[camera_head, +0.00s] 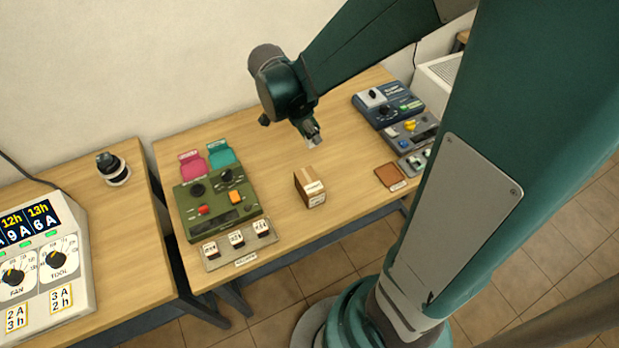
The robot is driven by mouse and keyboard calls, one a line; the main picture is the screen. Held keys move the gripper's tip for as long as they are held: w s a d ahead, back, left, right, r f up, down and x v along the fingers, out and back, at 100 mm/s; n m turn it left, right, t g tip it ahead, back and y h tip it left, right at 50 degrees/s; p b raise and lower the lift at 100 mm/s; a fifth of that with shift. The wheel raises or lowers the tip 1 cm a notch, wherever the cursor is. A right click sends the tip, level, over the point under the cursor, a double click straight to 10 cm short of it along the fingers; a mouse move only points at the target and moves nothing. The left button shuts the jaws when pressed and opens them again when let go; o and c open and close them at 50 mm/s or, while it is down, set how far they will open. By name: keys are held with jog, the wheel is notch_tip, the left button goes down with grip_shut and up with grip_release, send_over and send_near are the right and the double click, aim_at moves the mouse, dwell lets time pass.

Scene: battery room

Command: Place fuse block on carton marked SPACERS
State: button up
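A small cardboard carton (310,188) with white labels stands upright on the middle table. Its lettering is too small to read, so I cannot confirm the SPACERS mark. My gripper (314,140) hangs above and behind the carton, apart from it, pointing down. A small pale shape shows at its fingertips. I cannot tell whether this is the fingers or a held piece. I cannot pick out the fuse block with certainty.
A green panel (219,203) with three labelled blocks in front sits left on the middle table (285,235). Pink and teal pads lie behind it. Blue and grey devices (387,104) and a brown pad (390,176) are right. Bare wood surrounds the carton.

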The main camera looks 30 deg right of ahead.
jog(key=r+p, duration=0.1)
jog(key=r, duration=0.1)
send_over(310, 180)
jog(key=shift+a+f, duration=0.15)
jog(key=shift+f, duration=0.1)
jog(key=shift+f, duration=0.15)
jog(key=shift+f+b, duration=0.45)
jog(key=shift+f, duration=2.35)
jog(key=shift+f, duration=0.15)
jog(key=shift+f+b, duration=0.4)
jog(key=shift+f, duration=1.55)
jog(key=shift+f, duration=0.2)
jog(key=o, duration=0.9)
jog(key=shift+r, duration=0.3)
